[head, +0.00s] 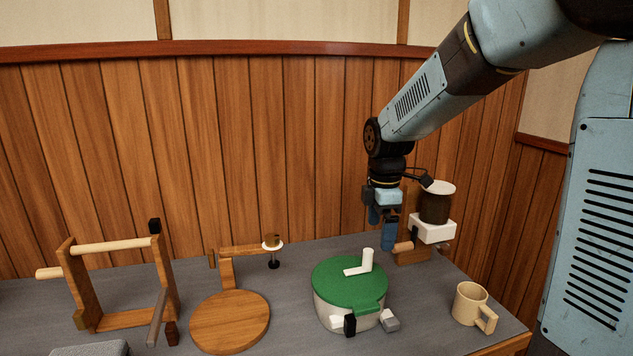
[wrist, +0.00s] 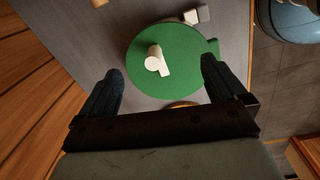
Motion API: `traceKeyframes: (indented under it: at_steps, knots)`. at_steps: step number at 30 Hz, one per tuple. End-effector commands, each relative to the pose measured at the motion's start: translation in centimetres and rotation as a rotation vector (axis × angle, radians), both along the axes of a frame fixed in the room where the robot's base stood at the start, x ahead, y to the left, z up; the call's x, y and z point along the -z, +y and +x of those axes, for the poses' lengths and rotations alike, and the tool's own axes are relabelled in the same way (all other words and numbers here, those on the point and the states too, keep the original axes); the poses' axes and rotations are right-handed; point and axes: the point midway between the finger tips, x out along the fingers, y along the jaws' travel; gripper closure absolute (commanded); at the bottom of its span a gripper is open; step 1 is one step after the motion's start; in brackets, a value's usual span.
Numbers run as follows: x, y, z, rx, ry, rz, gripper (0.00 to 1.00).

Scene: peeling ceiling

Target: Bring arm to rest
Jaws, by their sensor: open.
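My arm reaches in from the upper right in the head view, bent at the elbow, with my gripper (head: 382,228) pointing down. The gripper hangs above the back of the table, behind and right of a pot with a green lid (head: 350,283). In the wrist view, the two fingers of my gripper (wrist: 162,90) are spread apart with nothing between them. The green lid (wrist: 190,75) with its white handle (wrist: 157,61) lies beyond and below the fingertips, apart from them.
A wooden stand with a white part and dark cylinder (head: 434,230) stands close right of my gripper. A beige mug (head: 470,303) is at the right edge. A wooden frame with a rod (head: 120,290) and a round wooden board (head: 230,322) stand left. A panelled wall (head: 250,150) is behind.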

Motion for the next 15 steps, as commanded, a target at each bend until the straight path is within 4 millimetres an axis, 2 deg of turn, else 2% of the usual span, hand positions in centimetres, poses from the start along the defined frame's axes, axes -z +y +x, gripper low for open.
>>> traceKeyframes:
  at_steps: [6, 15]
  knots:
    - [-3.6, -2.2, -4.2, 0.333, -0.101, 0.014, 0.02]
    - [-7.1, -5.0, -10.4, 0.799, -0.227, 0.104, 0.02]
